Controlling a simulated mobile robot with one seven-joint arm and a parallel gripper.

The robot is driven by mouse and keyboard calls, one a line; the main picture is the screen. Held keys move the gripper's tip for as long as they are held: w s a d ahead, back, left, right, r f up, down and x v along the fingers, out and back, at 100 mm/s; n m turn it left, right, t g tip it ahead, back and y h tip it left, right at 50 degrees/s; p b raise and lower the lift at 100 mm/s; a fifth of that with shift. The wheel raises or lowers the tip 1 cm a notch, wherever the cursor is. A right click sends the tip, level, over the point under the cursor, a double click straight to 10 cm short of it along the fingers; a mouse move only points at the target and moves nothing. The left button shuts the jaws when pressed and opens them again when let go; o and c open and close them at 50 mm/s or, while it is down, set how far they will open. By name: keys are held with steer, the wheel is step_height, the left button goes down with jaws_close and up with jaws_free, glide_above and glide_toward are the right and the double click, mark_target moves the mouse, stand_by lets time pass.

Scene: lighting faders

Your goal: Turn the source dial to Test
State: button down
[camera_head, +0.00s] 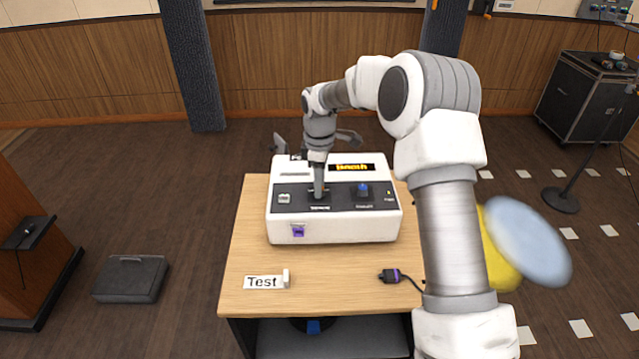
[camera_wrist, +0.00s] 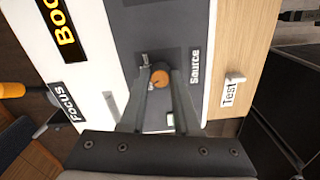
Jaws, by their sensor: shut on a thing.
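The source dial (camera_wrist: 160,78) shows in the wrist view as a small orange-brown round top between my fingers, beside the "Source" label (camera_wrist: 195,67). My gripper (camera_wrist: 160,70) is shut on it. In the head view my gripper (camera_head: 318,195) reaches down onto the dark panel of the white console (camera_head: 333,230) and hides the dial. I cannot read the dial's pointer or its setting. A small sign reading "Test" (camera_head: 264,282) stands on the table in front of the console; it also shows in the wrist view (camera_wrist: 231,91).
The console stands on a wooden table (camera_head: 250,225). A purple-marked plug with a cable (camera_head: 392,276) lies at the table's front right.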

steer(key=m, duration=0.4)
steer(key=shift+r+m, duration=0.1)
steer(key=shift+m, duration=0.2)
steer(key=m, duration=0.3)
steer(key=shift+m, duration=0.3)
steer(key=m, duration=0.4)
steer(key=shift+m+p, duration=0.3)
steer(key=shift+m, duration=1.3)
steer(key=c, duration=0.6)
jaws_free()
steer(key=shift+c, duration=0.2)
